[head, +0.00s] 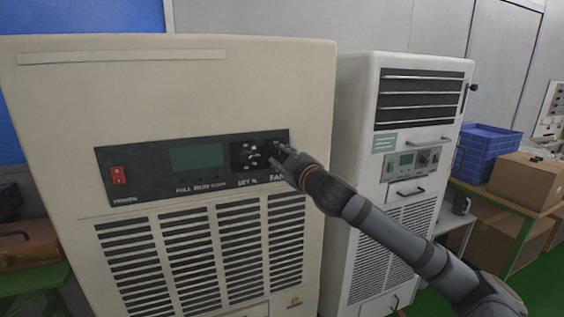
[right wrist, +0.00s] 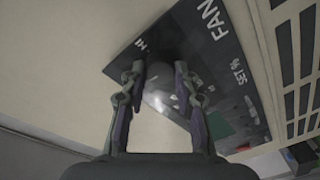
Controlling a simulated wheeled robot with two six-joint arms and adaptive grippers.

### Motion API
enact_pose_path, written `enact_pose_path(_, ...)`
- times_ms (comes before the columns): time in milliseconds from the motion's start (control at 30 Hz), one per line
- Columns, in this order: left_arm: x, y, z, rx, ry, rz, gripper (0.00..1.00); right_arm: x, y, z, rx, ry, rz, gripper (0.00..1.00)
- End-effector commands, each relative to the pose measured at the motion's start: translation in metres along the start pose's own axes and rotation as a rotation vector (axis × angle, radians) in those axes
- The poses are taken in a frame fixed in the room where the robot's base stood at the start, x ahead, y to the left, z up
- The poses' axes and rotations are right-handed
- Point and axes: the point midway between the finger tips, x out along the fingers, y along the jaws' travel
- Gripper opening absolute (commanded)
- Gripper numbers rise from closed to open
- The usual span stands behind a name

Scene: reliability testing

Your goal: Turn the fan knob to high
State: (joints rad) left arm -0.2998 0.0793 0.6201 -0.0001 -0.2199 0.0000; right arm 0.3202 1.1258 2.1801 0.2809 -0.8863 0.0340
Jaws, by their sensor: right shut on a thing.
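The dehumidifier's dark control panel (head: 140,165) is on the front of the large beige cabinet (head: 180,80). The panel carries a FAN label at its right end. My right gripper (head: 284,157) is at that end, in front of the spot above the label, and it covers the fan knob in the head view. In the right wrist view the fingers (right wrist: 160,72) are shut on the dark fan knob (right wrist: 166,60), close to the HI mark. The knob's pointer cannot be made out. My left gripper is not in view.
A red power switch (head: 118,175) and a green display (head: 196,156) are on the same panel. A white cabinet unit (head: 358,150) stands close on the right. Blue crates (head: 483,148) and a cardboard box (head: 527,182) are farther right.

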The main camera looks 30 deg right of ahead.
Motion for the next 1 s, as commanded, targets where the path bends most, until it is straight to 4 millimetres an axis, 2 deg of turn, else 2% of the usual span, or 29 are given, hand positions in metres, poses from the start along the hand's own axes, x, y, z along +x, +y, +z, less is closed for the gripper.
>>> enact_pose_path(33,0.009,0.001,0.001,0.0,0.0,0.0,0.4,0.0,-0.003,0.003,0.034,0.004,0.005,0.0)
enact_pose_path(300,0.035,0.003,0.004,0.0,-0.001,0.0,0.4,0.0,-0.004,0.003,0.278,0.02,0.026,0.0)
enact_pose_path(1000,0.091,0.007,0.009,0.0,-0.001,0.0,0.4,0.0,-0.004,0.003,0.94,0.059,0.08,0.0)
